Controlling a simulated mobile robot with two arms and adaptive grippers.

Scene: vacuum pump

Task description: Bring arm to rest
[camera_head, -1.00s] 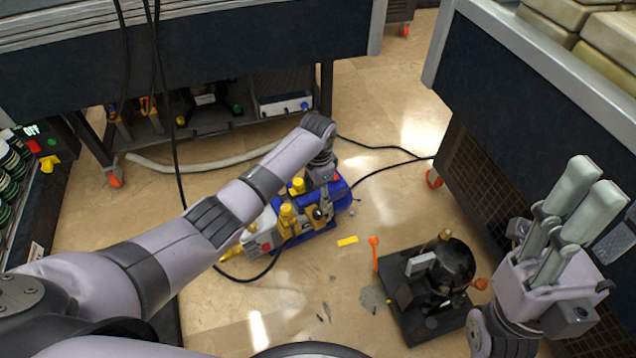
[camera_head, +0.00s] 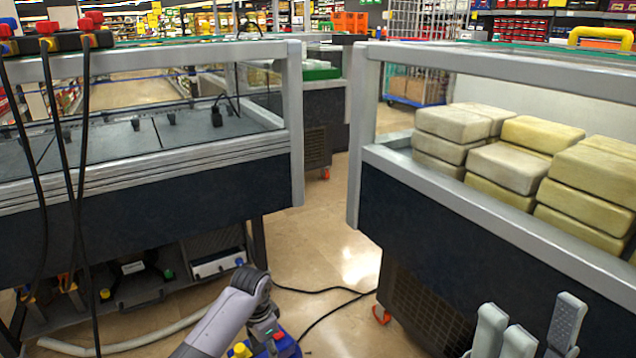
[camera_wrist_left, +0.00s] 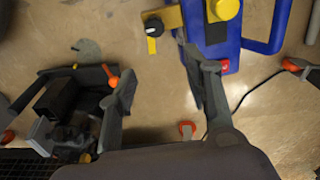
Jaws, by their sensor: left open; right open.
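My left arm (camera_head: 215,322) reaches in from the bottom of the head view, its wrist above a blue pump with yellow caps (camera_head: 285,346) that is mostly cut off by the lower edge. In the left wrist view my left gripper (camera_wrist_left: 150,68) is open, its fingers wide apart with bare floor between them. The blue pump (camera_wrist_left: 222,50) shows beyond the right finger; I cannot tell whether they touch. My right gripper (camera_head: 535,322) is at the bottom right of the head view, open and empty, fingers pointing up.
A black device (camera_wrist_left: 62,108) stands near the left finger in the wrist view. A dark display counter (camera_head: 150,205) stands left, and another (camera_head: 430,235) holding pale blocks (camera_head: 510,166) stands right, close behind my right gripper. Floor (camera_head: 320,240) with a black cable lies between them.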

